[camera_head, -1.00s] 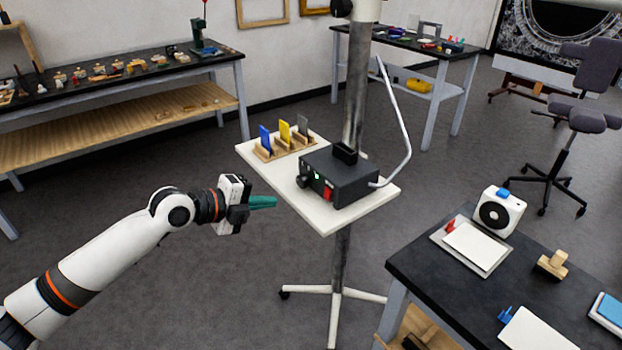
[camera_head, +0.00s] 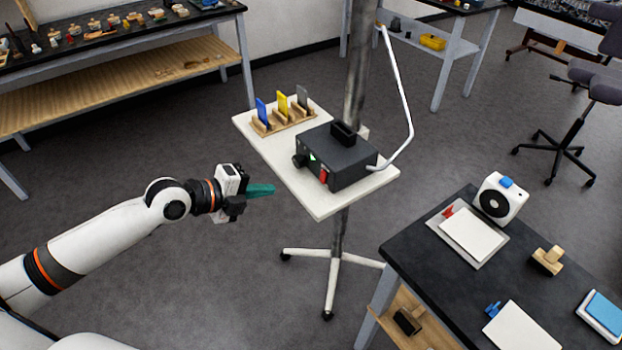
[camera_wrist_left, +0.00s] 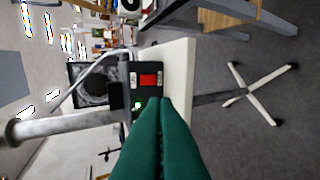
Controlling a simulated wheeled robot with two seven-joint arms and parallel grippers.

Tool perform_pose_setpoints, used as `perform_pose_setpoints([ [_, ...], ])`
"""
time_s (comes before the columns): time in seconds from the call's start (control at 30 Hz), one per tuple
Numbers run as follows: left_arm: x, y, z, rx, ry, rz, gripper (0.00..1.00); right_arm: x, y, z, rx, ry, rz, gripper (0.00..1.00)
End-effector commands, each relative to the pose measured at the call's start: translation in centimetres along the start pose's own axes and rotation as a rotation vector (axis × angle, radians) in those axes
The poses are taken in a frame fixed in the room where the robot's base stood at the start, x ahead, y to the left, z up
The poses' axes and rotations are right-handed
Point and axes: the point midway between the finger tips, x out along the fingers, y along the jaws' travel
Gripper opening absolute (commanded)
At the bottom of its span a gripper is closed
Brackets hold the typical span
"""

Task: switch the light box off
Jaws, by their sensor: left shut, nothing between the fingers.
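The light box (camera_head: 350,157) is a dark box on a white shelf on a stand. Its front carries a black knob (camera_head: 299,161), a lit green indicator (camera_head: 312,157) and a red switch (camera_head: 323,176). The red switch (camera_wrist_left: 151,80) and the green light (camera_wrist_left: 138,105) also show in the left wrist view. My left gripper (camera_head: 272,189) has green fingers, which are shut and empty. It is apart from the box, to the left of its front, pointing towards it. In the left wrist view the fingers (camera_wrist_left: 160,110) cover part of the box front. My right gripper is not in view.
The white shelf (camera_head: 318,207) also holds a wooden rack with blue, yellow and grey plates (camera_head: 282,104). A metal pole (camera_head: 357,70) rises behind the box, with a pale curved tube at its right. A dark table (camera_head: 415,265) stands at lower right.

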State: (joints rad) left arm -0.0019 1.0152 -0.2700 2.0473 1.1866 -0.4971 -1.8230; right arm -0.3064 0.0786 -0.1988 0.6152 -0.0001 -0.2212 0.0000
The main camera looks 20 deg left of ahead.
Motion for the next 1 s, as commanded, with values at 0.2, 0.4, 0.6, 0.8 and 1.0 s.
perform_pose_setpoints([
  [0.2,3.6,0.5,0.1,-0.006,-0.002,0.005,0.0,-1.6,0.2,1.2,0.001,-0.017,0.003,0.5],
  [0.4,7.9,0.6,0.1,-0.006,-0.002,0.004,0.0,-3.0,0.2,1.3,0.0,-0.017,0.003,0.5],
  [0.6,11.1,1.2,0.2,-0.003,-0.003,0.002,0.0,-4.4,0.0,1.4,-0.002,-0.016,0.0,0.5],
  [0.8,12.7,1.3,0.1,0.0,-0.002,0.0,0.0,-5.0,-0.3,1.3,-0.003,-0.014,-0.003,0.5],
  [1.0,13.0,1.2,0.1,0.001,-0.002,-0.001,0.0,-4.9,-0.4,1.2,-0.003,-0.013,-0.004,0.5],
])
